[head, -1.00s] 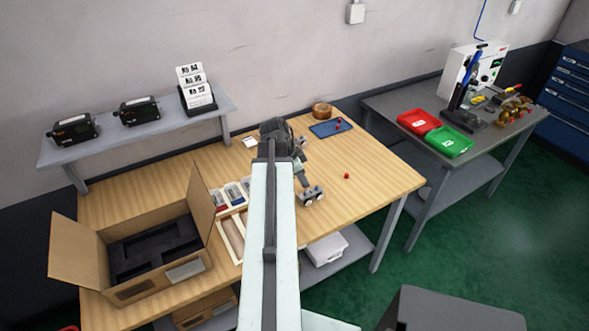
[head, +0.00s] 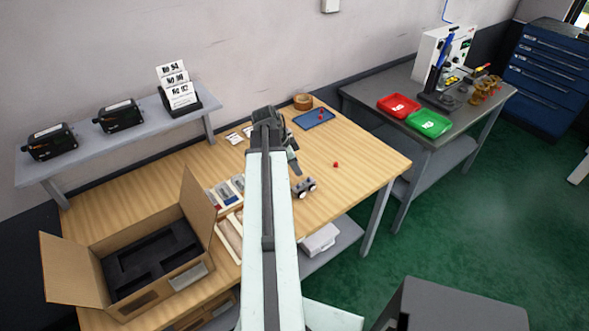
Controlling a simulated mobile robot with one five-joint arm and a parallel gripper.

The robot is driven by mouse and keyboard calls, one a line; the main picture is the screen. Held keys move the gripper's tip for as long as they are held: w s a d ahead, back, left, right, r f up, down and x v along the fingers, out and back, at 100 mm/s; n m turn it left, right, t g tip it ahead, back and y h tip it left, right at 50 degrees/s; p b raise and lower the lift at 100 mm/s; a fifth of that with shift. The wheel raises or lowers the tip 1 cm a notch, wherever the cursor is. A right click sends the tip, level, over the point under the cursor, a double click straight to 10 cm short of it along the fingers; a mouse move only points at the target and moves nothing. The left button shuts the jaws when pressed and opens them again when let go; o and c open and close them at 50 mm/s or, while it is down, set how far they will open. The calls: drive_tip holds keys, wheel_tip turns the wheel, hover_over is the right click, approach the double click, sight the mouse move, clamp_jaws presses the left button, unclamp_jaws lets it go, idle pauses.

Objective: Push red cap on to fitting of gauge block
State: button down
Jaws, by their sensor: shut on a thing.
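The gauge block (head: 305,187), a small grey piece with pale round ends, is on or just above the wooden bench near its front edge. A red cap (head: 335,165) lies on the bench to its right. My gripper (head: 294,170) points down just behind and left of the block, close to it; I cannot tell if they touch. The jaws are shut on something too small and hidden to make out. More red shows in the blue tray (head: 304,124) at the back. The block's fittings are too small to tell apart.
An open cardboard box (head: 70,272) and small parts bins (head: 226,189) are left of my arm. A roll of tape (head: 303,101) stands by the blue tray. A grey table (head: 370,97) with red and green trays is at the right. The bench's right part is mostly clear.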

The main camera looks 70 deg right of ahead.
drive_tip(key=shift+f+b, duration=2.15)
drive_tip(key=shift+f, duration=0.25)
drive_tip(key=shift+s, duration=0.1)
drive_tip(key=shift+f+b, duration=0.75)
drive_tip(key=c, duration=1.3)
unclamp_jaws()
drive_tip(key=shift+c, duration=0.2)
drive_tip(key=p+v, duration=0.7)
drive_tip(key=v, duration=0.1)
drive_tip(key=shift+f, duration=0.1)
